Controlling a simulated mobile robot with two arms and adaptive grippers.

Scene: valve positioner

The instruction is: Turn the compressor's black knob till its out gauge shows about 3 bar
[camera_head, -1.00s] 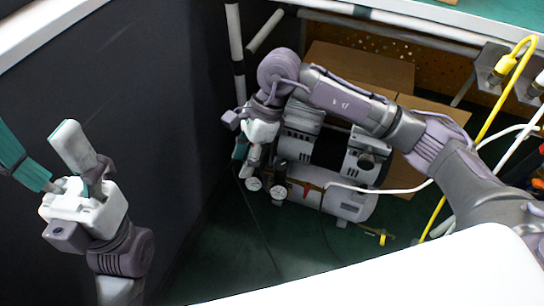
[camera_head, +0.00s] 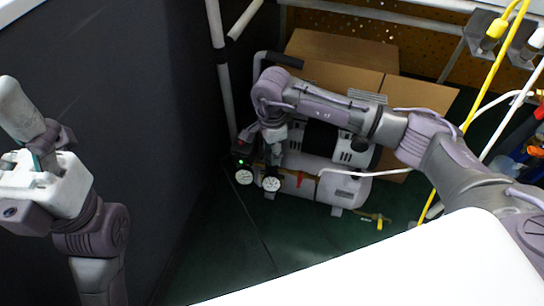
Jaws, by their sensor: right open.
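The grey and white compressor (camera_head: 345,185) stands on the green floor below the bench. Two round white gauges face up at its left end, a left gauge (camera_head: 244,177) and a right gauge (camera_head: 271,184). Their needles are too small to read. A black box (camera_head: 242,150) with a green light sits above the left gauge. My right gripper (camera_head: 274,158) is open and points down just above the gauges. The black knob cannot be made out clearly around its fingers, and contact cannot be told. My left gripper (camera_head: 30,155) is at the left edge, raised, empty and partly cut off.
A dark wall panel (camera_head: 150,130) stands left of the compressor. Cardboard boxes (camera_head: 340,50) are behind it. A yellow cable (camera_head: 480,115) and white hoses run at the right. A white surface (camera_head: 400,265) covers the lower right.

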